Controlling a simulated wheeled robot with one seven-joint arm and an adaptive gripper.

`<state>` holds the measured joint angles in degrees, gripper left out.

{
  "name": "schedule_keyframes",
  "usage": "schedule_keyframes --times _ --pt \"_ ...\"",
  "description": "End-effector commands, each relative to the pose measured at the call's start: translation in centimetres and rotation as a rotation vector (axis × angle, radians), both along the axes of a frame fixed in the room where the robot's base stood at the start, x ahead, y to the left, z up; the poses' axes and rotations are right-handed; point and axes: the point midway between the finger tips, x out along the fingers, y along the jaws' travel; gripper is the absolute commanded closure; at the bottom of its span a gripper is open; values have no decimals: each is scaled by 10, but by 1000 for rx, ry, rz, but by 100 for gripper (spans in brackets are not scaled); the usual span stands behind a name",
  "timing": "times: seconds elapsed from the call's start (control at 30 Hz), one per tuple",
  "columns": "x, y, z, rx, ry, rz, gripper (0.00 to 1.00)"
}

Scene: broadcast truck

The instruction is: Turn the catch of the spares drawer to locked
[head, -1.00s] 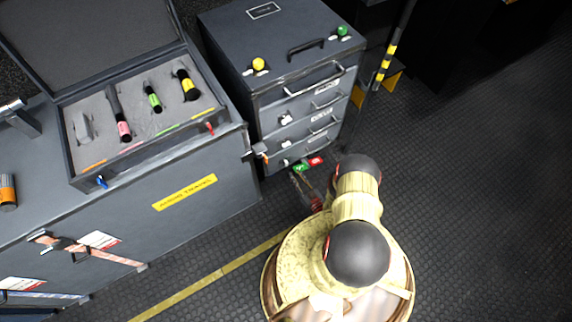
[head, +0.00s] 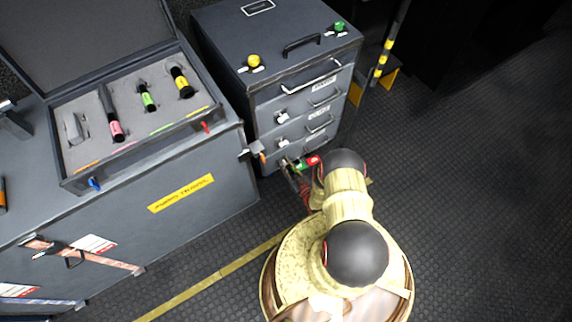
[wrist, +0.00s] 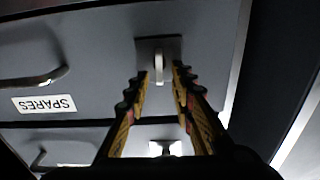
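The spares drawer (wrist: 85,50) fills the upper wrist view, its SPARES label (wrist: 45,104) reading upside down. Its catch (wrist: 158,66) is a small pale lever on a grey square plate, upright in that picture. My gripper (wrist: 160,76) is open, with one ridged finger on each side of the catch. I cannot tell whether either finger touches it. In the head view my gripper (head: 290,170) is low at the front of the dark drawer cabinet (head: 270,45), and my arm partly hides the lowest drawer. The label is too small to read there.
Another drawer's catch (wrist: 165,148) shows between my fingers lower in the wrist view. A grey bench (head: 190,215) with an open foam-lined case (head: 130,135) stands left of the cabinet. A yellow-and-black striped pole (head: 385,60) stands to its right. Floor on the right is clear.

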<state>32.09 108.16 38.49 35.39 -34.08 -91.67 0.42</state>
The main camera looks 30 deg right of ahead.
Motion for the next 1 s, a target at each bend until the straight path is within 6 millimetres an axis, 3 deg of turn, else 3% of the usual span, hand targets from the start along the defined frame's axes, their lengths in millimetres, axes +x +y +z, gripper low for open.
schedule_keyframes --times 0.43,1.0 --pt "0 0 0 0 0 0 100" --pt "0 -1 0 20 0 0 100"
